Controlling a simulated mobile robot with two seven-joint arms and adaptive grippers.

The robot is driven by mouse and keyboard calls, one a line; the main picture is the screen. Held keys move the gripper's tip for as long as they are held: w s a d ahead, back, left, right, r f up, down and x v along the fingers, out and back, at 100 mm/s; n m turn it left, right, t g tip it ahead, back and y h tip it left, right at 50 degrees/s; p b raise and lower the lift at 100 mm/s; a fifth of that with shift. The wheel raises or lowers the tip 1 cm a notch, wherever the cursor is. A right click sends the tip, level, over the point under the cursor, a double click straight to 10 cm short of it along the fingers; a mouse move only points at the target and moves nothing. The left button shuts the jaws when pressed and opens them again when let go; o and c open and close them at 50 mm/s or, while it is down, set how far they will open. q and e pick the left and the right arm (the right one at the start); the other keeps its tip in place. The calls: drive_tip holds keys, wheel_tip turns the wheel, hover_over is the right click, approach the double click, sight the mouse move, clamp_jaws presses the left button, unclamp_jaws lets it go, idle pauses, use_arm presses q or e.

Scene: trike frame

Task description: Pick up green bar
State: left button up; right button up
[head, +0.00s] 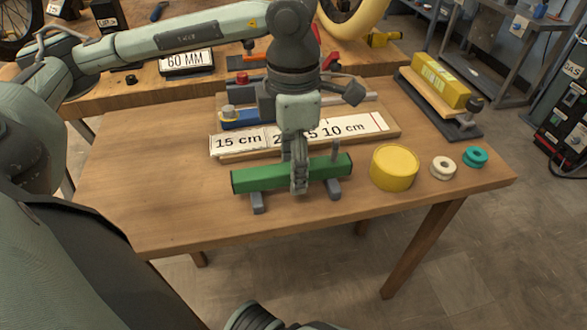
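The green bar (265,179) lies level across two small grey supports (257,203) near the front of the wooden table. My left gripper (299,176) points straight down over the middle of the bar. One finger shows in front of the bar's near face; the other is hidden behind the bar or the gripper. Whether the fingers press on the bar cannot be told. The bar appears to be still at the supports, with no clear gap under it. My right gripper is not in view.
Behind the bar lies a board (395,134) marked with lengths in cm. A yellow cylinder (394,168), a white ring (443,168) and a teal ring (475,157) stand to the right. A yellow block (440,80) sits on a fixture at the back right. The table's front left is clear.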

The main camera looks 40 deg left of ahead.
use_arm(q)
drive_tip(key=shift+c, duration=0.7)
drive_tip(key=c, duration=1)
clamp_jaws()
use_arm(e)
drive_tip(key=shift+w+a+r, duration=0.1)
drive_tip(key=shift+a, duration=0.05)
